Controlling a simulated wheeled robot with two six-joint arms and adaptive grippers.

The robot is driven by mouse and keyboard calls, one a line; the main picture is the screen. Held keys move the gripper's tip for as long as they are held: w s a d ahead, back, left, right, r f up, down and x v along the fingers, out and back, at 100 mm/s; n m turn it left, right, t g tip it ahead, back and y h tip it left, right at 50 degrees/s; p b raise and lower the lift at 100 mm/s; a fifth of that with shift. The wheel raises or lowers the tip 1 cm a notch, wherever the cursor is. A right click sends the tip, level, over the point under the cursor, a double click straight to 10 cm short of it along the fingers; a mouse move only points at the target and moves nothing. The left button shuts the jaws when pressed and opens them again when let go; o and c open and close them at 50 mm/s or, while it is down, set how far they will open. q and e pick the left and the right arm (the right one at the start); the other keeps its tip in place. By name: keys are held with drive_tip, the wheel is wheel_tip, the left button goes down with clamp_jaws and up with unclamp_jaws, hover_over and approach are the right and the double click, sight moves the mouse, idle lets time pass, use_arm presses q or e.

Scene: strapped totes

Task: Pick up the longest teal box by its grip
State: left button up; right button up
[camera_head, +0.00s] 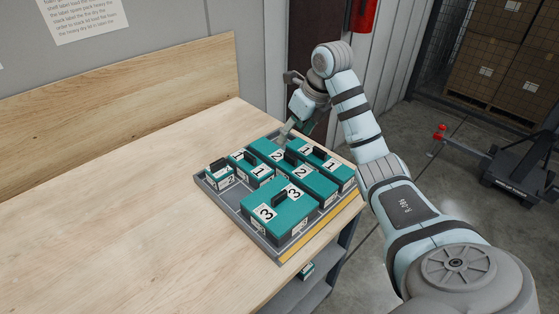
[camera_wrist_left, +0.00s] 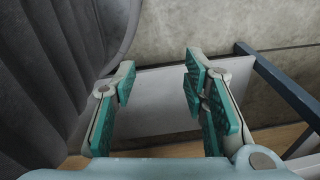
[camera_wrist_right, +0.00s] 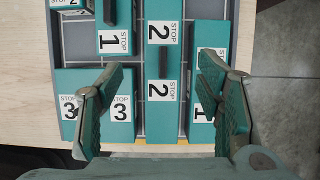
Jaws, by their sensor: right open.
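The longest-looking teal box (camera_head: 317,184) carries two "2" labels and lies in the middle of the tray. In the right wrist view this long box (camera_wrist_right: 164,118) runs up the middle, with a dark grip (camera_wrist_right: 163,62) between its labels. My right gripper (camera_head: 288,131) is above the far part of the tray, open and empty. In its wrist view the right gripper's fingers (camera_wrist_right: 158,75) stand apart on either side of the long box, above it. My left gripper (camera_wrist_left: 160,70) shows only in its own wrist view, open with nothing between its fingers.
Several other teal boxes fill the grey tray (camera_head: 243,219) close around: a "3" box (camera_head: 277,221), a "1" box (camera_head: 345,177) and a small "2" box (camera_head: 220,176). The wooden table (camera_head: 130,205) is clear to the left. A wooden board (camera_head: 120,105) stands behind.

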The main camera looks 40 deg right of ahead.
drive_tip(key=b, duration=0.4)
hover_over(288, 161)
drive_tip(key=s, duration=0.1)
wheel_tip(288, 161, down, 6)
drive_tip(key=shift+s+r, duration=0.1)
drive_tip(key=shift+r, duration=0.15)
drive_tip(key=x, duration=0.4)
drive_tip(key=b+x, duration=0.1)
drive_tip(key=x, duration=0.2)
drive_tip(key=shift+s+d+f, duration=0.15)
drive_tip(key=shift+s+d, duration=0.2)
drive_tip(key=shift+s, duration=0.05)
drive_tip(key=shift+w+f, duration=0.15)
drive_tip(key=shift+f, duration=0.3)
use_arm(q)
drive_tip(key=f, duration=0.2)
drive_tip(key=s+f, duration=0.1)
drive_tip(key=f, duration=0.2)
drive_tip(key=shift+s+f, duration=0.2)
drive_tip(key=shift+f, duration=0.05)
use_arm(e)
drive_tip(key=shift+w, duration=0.1)
drive_tip(key=c, duration=1.4)
drive_tip(key=shift+r, duration=0.1)
